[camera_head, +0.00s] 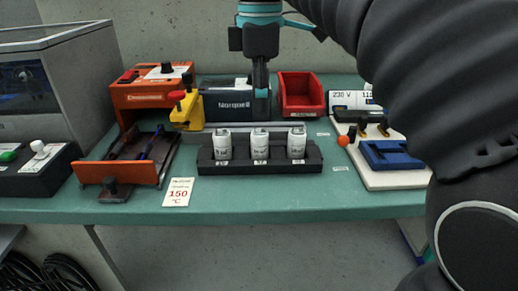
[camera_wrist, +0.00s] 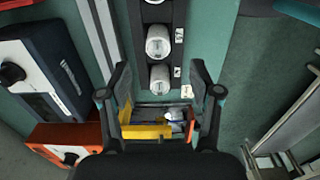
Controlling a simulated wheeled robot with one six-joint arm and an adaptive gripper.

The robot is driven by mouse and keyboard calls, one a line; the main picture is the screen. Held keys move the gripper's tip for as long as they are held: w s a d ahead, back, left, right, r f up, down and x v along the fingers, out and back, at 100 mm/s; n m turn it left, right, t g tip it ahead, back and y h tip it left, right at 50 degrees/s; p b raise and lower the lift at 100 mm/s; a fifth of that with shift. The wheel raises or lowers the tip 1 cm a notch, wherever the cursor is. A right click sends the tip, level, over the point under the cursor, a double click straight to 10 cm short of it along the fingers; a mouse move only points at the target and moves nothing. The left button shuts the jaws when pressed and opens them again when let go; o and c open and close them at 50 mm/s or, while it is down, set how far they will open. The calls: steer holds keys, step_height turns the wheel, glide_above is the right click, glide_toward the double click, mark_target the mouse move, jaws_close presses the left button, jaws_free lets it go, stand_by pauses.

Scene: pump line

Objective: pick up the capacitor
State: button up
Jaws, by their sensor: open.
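Three white cylinders, which look like capacitors, stand upright in a row in a black rack (camera_head: 210,168): left (camera_head: 222,146), middle (camera_head: 260,146) and right (camera_head: 297,144). The wrist view shows two of them clearly, one (camera_wrist: 158,42) farther from my gripper and one (camera_wrist: 160,76) nearer, with a third cut off at the top edge. My gripper (camera_head: 261,92) hangs above the bench, behind the rack in the head view. In the wrist view my gripper (camera_wrist: 160,88) has its fingers wide apart, with nothing held between them.
A black box (camera_head: 232,104) and a red bin (camera_head: 301,93) stand behind the rack. A yellow piece (camera_head: 187,112) and an orange-fronted tray (camera_head: 118,172) are at left. A white board with a blue block (camera_head: 390,154) is at right.

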mark_target(260, 133)
steer(key=shift+w+f+b, duration=0.15)
steer(key=shift+f+b, duration=0.5)
steer(key=shift+f, duration=2.95)
jaws_close()
